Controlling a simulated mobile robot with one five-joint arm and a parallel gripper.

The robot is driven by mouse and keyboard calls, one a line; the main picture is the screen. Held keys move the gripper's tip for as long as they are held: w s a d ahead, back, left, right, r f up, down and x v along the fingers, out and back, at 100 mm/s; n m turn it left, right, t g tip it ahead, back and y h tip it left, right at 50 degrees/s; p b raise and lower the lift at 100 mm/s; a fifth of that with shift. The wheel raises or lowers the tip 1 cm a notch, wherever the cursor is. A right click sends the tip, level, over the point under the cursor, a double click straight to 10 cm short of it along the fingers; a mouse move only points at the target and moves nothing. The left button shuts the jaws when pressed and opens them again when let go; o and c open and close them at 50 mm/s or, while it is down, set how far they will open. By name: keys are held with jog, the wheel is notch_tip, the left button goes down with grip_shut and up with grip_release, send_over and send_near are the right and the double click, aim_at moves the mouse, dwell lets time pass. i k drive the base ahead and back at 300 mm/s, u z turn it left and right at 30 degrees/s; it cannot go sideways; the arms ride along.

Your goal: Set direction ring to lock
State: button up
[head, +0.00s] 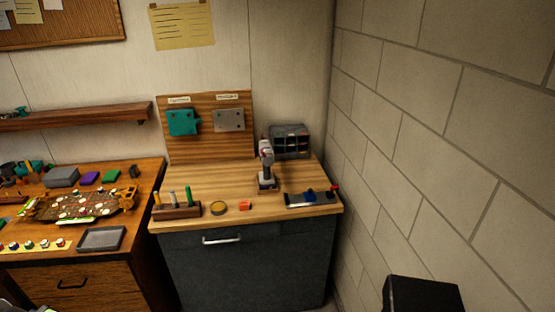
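A power drill (266,164) stands upright on the light wooden top of the right-hand workbench (222,215), towards the back right. It has a pale grey and dark body with some red near the top. A direction ring cannot be made out on it at this size, so its setting is not visible. My gripper is not recognisable in the head view.
On the bench are a tool holder (178,211), a round tin (219,208), an orange block (245,206), a black fixture (313,198) and a compartment organiser (290,141). A cluttered desk (140,190) adjoins on the left. A block wall (440,120) closes the right.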

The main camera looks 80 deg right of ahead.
aim_at(268, 161)
jog(key=u, duration=0.4)
jog(key=k, duration=0.15)
jog(key=z, duration=1.65)
jog(key=i, duration=0.3)
jog(key=u, duration=0.2)
